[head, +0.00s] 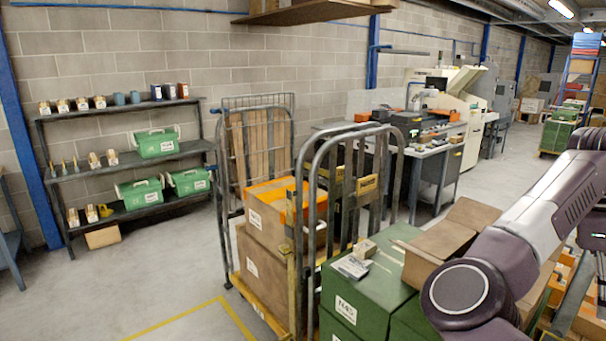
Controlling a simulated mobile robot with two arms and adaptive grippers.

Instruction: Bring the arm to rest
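One of my arms (532,232), purple-grey with white bands, shows at the right side. No fingertips of either gripper show. My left arm is not in view.
A roll cage (304,215) with cardboard boxes (268,222) stands in the middle. Green boxes (358,290) and an open carton (428,262) are beside it, close to my arm. A shelf (128,171) with green toolboxes stands at left. Floor (150,275) is clear at front left.

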